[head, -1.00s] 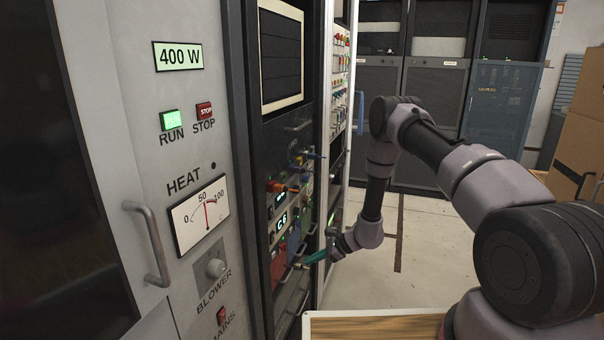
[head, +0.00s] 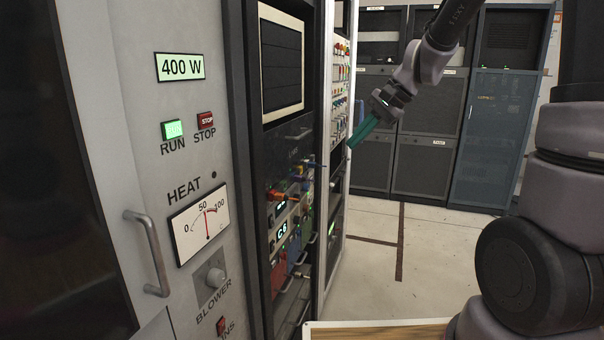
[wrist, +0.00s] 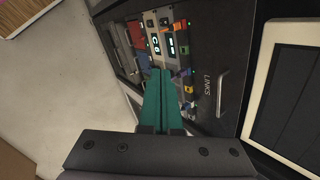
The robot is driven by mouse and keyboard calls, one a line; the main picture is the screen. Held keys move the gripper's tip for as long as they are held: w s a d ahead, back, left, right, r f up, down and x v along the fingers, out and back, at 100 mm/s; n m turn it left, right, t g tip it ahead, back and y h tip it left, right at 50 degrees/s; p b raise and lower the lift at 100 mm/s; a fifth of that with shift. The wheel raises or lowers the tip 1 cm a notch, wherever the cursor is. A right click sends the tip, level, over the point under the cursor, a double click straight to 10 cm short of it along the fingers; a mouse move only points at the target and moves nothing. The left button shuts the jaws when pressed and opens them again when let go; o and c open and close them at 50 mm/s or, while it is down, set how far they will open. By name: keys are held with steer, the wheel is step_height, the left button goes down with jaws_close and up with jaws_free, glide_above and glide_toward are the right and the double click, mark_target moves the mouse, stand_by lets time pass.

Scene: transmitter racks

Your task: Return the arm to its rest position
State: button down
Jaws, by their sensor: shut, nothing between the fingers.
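My gripper (head: 356,138) is raised in the head view, in front of the racks and clear of them. Its green fingers point down and left. In the wrist view the two green fingers (wrist: 161,95) lie side by side, shut, with nothing between them. My arm bends high on the right, and its upper part runs out of the top of the head view.
The rack with a dark panel of cables and modules (head: 290,215) stands left of my gripper. A grey cabinet with a 400 W display (head: 180,66) and a handle (head: 147,252) is nearer. Dark cabinets (head: 425,165) stand behind. The floor (head: 370,275) between is clear.

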steer(key=s+d+r+n+t+h, duration=0.1)
steer(key=s+d+r, duration=0.3)
steer(key=s, duration=0.5)
steer(key=s+d+r+n+t+h, duration=0.2)
steer(key=s+d+r+t+h, duration=0.1)
steer(key=s+d, duration=0.4)
step_height(320, 180, up, 2)
steer(key=shift+s+d+r+t+h, duration=0.25)
steer(key=shift+s+h, duration=0.35)
steer(key=shift+s, duration=0.6)
steer(key=shift+f, duration=0.1)
